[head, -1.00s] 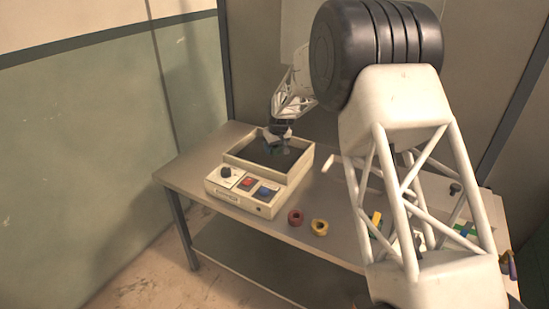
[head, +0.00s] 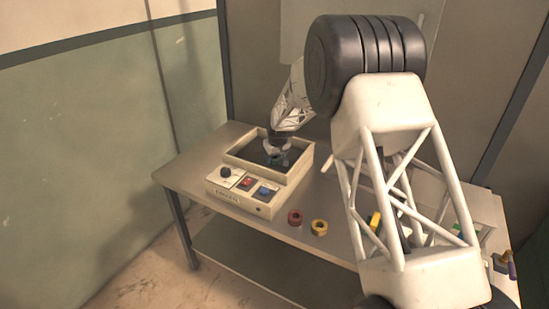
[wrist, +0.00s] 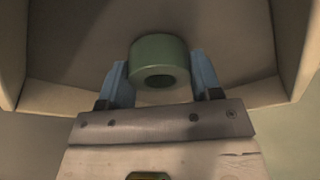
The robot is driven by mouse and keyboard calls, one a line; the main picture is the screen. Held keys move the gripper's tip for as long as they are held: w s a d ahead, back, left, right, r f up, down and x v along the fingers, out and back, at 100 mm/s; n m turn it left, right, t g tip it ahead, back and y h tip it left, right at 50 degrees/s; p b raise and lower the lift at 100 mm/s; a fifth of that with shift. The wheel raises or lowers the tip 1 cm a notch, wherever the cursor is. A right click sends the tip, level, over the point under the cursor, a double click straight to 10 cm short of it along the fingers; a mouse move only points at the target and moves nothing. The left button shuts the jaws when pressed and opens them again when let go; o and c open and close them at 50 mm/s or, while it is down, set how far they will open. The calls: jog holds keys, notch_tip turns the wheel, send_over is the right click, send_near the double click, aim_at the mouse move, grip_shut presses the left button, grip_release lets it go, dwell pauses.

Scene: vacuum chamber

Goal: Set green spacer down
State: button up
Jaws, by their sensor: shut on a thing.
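The green spacer (wrist: 155,50) is a short ring with a dark hole, held between the two blue fingers of my gripper (wrist: 160,75) in the wrist view. My gripper (head: 276,153) is shut on it and points down inside the open cream box (head: 299,170) in the head view. The box has raised walls and a dark floor. The spacer is small and mostly hidden in the head view. I cannot tell whether it touches the floor.
The box front has a black knob (head: 225,172), a red button (head: 246,183) and a blue button (head: 264,192). A red ring (head: 295,217) and a yellow ring (head: 319,227) lie on the table (head: 190,173) to its right. My arm hides part of the table's right side.

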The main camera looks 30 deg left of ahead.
jog(key=shift+f, duration=0.2)
jog(key=o, duration=1)
jog(key=shift+r, duration=0.2)
jog(key=shift+v, duration=5.95)
jog(key=shift+s+d, duration=0.1)
